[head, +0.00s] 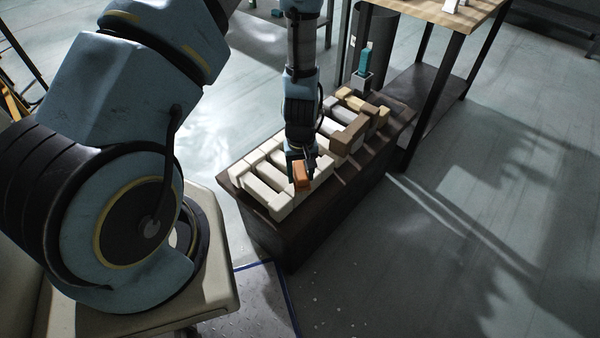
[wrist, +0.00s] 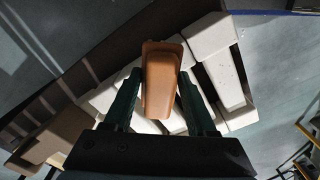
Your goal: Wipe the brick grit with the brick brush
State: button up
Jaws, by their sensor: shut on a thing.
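My gripper (head: 301,165) is shut on an orange-brown block with rounded edges, which I take to be the brick brush (head: 301,175). Its bristles are hidden. The brush (wrist: 161,75) also shows between the two dark fingers in the wrist view. It is over the near end of the pale bricks on the kiln car (head: 300,240); I cannot tell whether it touches them. Tiny dark specks, possibly the brick grit (wrist: 228,70), show on a pale brick in the wrist view. Any grit under the brush is hidden.
Pale bricks (head: 265,192) lie in rows with gaps; tan and brown bricks (head: 352,132) are stacked at the far end. A teal item (head: 364,61) stands in a grey holder beyond them. A wooden-topped table (head: 440,10) stands behind right. The floor at right is clear.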

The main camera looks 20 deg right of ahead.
jog(key=shift+s+d, duration=0.35)
jog(key=shift+s, duration=0.25)
jog(key=shift+s+d, duration=0.3)
jog(key=shift+s, duration=0.35)
jog(key=shift+s+d, duration=0.35)
jog(key=shift+s, duration=0.25)
jog(key=shift+p, duration=0.35)
notch_tip(320, 180, up, 7)
jog(key=p, duration=0.5)
jog(key=shift+w, duration=0.1)
